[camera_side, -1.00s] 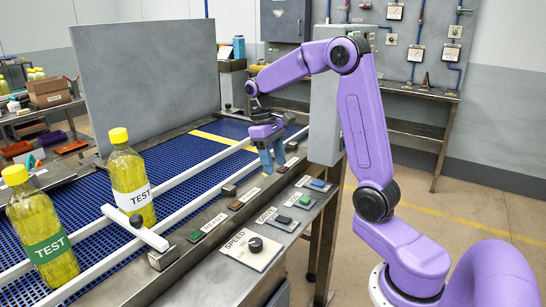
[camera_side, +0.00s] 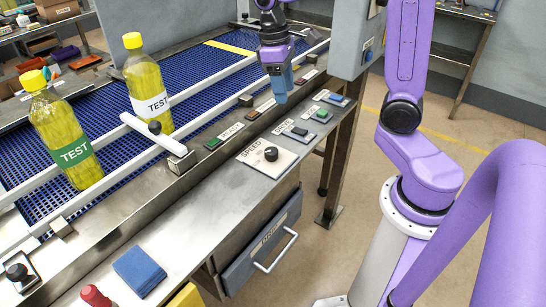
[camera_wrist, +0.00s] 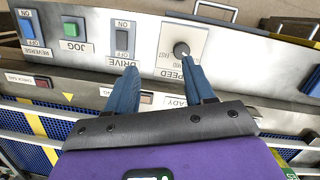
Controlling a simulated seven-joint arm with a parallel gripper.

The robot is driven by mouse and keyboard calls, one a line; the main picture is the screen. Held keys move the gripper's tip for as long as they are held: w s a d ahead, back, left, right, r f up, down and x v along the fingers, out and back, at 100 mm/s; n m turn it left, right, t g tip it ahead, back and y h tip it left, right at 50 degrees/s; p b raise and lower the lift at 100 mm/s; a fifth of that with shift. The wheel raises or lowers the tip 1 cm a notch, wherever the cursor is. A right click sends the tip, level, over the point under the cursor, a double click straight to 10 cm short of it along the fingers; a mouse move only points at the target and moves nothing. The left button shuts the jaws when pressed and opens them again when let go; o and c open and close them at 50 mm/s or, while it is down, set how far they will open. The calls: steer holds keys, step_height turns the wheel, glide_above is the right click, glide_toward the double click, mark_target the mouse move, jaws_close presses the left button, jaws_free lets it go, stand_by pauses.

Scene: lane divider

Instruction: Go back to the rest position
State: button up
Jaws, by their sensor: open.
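My gripper (camera_side: 282,92) is open and empty, with blue fingers pointing down above the front edge of the conveyor, behind the control panel. In the wrist view, its fingers (camera_wrist: 163,76) stand apart with nothing between them, in front of the panel. The speed knob (camera_side: 271,154) is nearer the camera than my gripper in the side view; it also shows in the wrist view (camera_wrist: 181,49), behind the right fingertip. The white pivoting bar (camera_side: 142,131) lies across the near part of the conveyor, apart from my gripper.
A green-labelled bottle (camera_side: 62,133) leans at the left; a white-labelled bottle (camera_side: 149,80) stands by the bar. Long white rails run along the blue belt (camera_side: 120,152). A blue pad (camera_side: 139,271) and red knob (camera_side: 95,296) are on the near bench. A grey drawer (camera_side: 262,245) hangs below.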

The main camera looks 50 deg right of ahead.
steer(key=s+a+f+n, duration=0.1)
steer(key=s+a+n, duration=0.1)
steer(key=s, duration=0.4)
steer(key=s+a+f+n+t, duration=0.1)
steer(key=s+a+n, duration=0.2)
steer(key=s, duration=0.4)
steer(key=s+a+f+n+t+y, duration=0.1)
steer(key=s+a+n, duration=0.2)
steer(key=s, duration=0.4)
steer(key=shift+s+a+f+n, duration=0.25)
steer(key=shift+n, duration=0.15)
